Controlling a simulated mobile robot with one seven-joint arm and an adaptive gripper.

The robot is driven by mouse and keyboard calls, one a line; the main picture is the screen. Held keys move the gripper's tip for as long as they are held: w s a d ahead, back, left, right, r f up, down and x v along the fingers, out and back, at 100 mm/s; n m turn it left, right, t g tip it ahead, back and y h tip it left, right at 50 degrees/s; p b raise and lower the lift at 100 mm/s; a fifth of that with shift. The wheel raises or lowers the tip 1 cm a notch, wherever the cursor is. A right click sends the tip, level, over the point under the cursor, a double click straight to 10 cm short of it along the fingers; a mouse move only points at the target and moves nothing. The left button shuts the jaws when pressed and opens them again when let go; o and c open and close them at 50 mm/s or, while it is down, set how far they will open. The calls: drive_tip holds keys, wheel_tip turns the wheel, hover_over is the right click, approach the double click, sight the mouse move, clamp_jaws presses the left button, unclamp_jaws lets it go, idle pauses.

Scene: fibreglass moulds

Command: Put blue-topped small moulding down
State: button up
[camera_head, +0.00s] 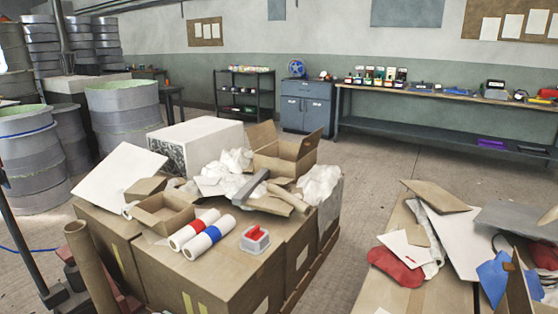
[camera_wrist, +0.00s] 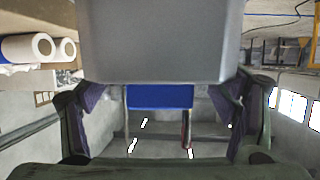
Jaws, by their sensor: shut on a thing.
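In the wrist view, a large grey body with a flat blue face (camera_wrist: 160,97) fills the upper middle; it appears to be the blue-topped small moulding. My gripper (camera_wrist: 160,108) shows its dark fingers at the left and right of it, shut on it. The wrist picture appears upside down, with ceiling lights low in it. The far side of the moulding and what lies beneath it are hidden. I cannot make out my gripper or this moulding in the head view.
A grey, red-topped piece (camera_head: 255,240) and two white rolls (camera_head: 203,232) lie on a cardboard-box stack (camera_head: 215,280) crowded with scraps. Another littered surface (camera_head: 435,295) stands at right. Grey drums (camera_head: 125,118) stand at left. A long workbench (camera_head: 440,95) lines the back. Floor between is clear.

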drive_tip(key=w+d+f+m+t+h+b, duration=0.1)
drive_tip(key=d+f+m+t+h, duration=0.1)
drive_tip(key=d+f, duration=0.4)
drive_tip(key=w+d+f+m+t+h, duration=0.1)
drive_tip(key=d+f+m+h, duration=0.4)
drive_tip(key=d, duration=1.2)
drive_tip(key=w+d+f+m+t+h+b, duration=0.1)
drive_tip(key=d+f+m+t+h, duration=0.1)
drive_tip(key=d+f, duration=0.4)
drive_tip(key=d+m+h, duration=0.1)
drive_tip(key=d, duration=0.4)
drive_tip(key=shift+d+f+t+h+b, duration=0.3)
drive_tip(key=shift+d+f+h+b, duration=0.05)
drive_tip(key=shift+d+h, duration=0.05)
drive_tip(key=shift+s, duration=0.1)
